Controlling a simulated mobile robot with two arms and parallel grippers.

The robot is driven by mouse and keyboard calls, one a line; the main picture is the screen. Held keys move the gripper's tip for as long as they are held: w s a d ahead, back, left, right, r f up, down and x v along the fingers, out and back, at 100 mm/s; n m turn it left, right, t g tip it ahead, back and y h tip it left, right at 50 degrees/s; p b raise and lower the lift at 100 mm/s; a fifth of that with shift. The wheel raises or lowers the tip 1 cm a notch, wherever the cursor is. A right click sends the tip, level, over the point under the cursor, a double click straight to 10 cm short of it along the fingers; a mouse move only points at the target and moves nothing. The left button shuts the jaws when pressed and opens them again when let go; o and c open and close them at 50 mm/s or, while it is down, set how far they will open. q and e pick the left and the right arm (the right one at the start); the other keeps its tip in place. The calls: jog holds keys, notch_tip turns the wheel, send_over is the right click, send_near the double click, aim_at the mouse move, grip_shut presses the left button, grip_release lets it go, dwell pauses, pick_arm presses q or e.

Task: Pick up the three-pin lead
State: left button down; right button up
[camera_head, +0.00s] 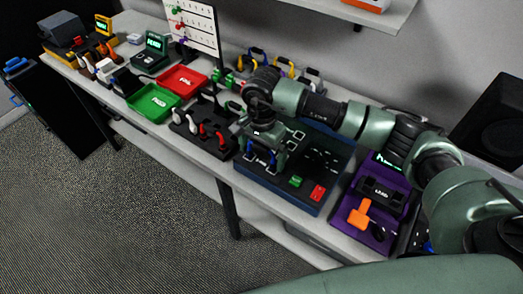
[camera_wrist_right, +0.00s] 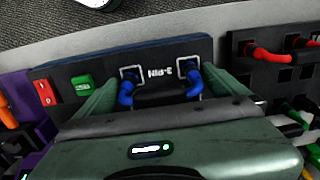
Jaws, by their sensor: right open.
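The three-pin lead (camera_wrist_right: 127,92) is blue. Its two bent blue ends show in the right wrist view at two white-outlined sockets beside the "3-PIN" label. The lead also shows in the head view (camera_head: 249,151), partly covered by the gripper. My right gripper (camera_wrist_right: 161,97) is open, with one green finger on the outer side of each blue end. In the head view my right gripper (camera_head: 262,157) is low over the near left part of the dark test panel (camera_head: 245,178). Whether the fingers touch the lead cannot be told. My left gripper is not in view.
On the panel are a green switch (camera_head: 296,181) and a red switch (camera_head: 318,192). A purple tray (camera_head: 347,203) with an orange tool is to the right. A black rack (camera_head: 186,131) with red and white leads, and green (camera_head: 153,103) and red trays (camera_head: 181,79), are to the left.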

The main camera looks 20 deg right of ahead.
jog(key=shift+a+f, duration=0.1)
jog(key=shift+s, duration=0.1)
jog(key=c, duration=1.2)
jog(key=shift+c, duration=0.2)
jog(key=shift+r+b, duration=0.35)
jog(key=shift+r, duration=0.45)
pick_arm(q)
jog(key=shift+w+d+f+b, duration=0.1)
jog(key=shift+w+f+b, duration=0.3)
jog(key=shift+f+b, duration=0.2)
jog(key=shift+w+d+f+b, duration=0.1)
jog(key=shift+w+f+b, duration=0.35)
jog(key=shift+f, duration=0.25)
pick_arm(e)
notch_tip(320, 180, up, 22)
jog(key=shift+f, duration=0.2)
